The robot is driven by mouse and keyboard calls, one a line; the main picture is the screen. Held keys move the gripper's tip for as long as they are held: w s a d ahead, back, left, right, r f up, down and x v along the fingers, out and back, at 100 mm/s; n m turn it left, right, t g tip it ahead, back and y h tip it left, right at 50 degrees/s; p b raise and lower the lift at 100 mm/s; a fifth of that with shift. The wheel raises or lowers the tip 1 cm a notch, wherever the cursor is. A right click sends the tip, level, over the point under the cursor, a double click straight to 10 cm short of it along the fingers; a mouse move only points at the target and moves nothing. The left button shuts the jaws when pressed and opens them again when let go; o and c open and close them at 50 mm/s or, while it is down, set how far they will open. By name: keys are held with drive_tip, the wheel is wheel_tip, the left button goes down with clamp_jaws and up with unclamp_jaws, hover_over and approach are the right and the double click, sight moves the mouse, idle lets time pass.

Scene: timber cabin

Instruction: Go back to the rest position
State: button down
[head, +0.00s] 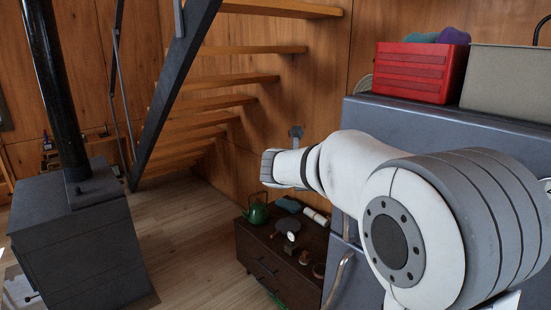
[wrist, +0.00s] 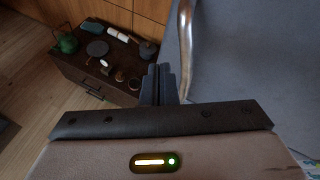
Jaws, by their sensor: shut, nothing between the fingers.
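My gripper shows in the wrist view (wrist: 158,84), its dark fingers together and nothing between them. In the head view my white arm reaches from the right edge toward the middle, and its far end hides the fingers. The gripper is in the air, close beside the grey-blue cabinet (head: 480,133) with its metal handle (head: 337,282). In the wrist view the fingers stand just left of that handle (wrist: 185,45). A low dark chest (head: 262,258) lies below and beyond.
On the chest are a green kettle (head: 257,212), a white roll (head: 315,216) and several small items. A red crate (head: 420,72) and a beige bin (head: 508,80) stand on the cabinet. A black stove (head: 75,245) is at left, with stairs (head: 225,80) behind. Wooden floor between stove and chest is clear.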

drive_tip(key=s+a+r+n+t+y, duration=0.1)
drive_tip(key=s+a+n+y, duration=0.3)
drive_tip(key=n, duration=0.8)
drive_tip(key=s+a+r+n+t+y, duration=0.1)
drive_tip(key=s+n+y, duration=0.55)
drive_tip(key=n, duration=0.45)
drive_tip(key=s+d+f+n+g+h, duration=0.1)
drive_tip(key=s+d+f+n+g, duration=0.1)
drive_tip(key=s, duration=0.6)
drive_tip(key=s+d+f+n+g+h, duration=0.1)
drive_tip(key=s+d+f+n+g, duration=0.2)
drive_tip(key=s+f+n, duration=0.4)
drive_tip(key=s+d+f+n+g+h, duration=0.1)
drive_tip(key=s+d+f+n+g, duration=0.1)
drive_tip(key=s+f+n+g, duration=0.2)
drive_tip(key=s+f+n, duration=0.1)
drive_tip(key=s+n, duration=0.2)
drive_tip(key=s, duration=0.3)
drive_tip(key=shift+d+h, duration=0.3)
drive_tip(key=shift+h, duration=0.05)
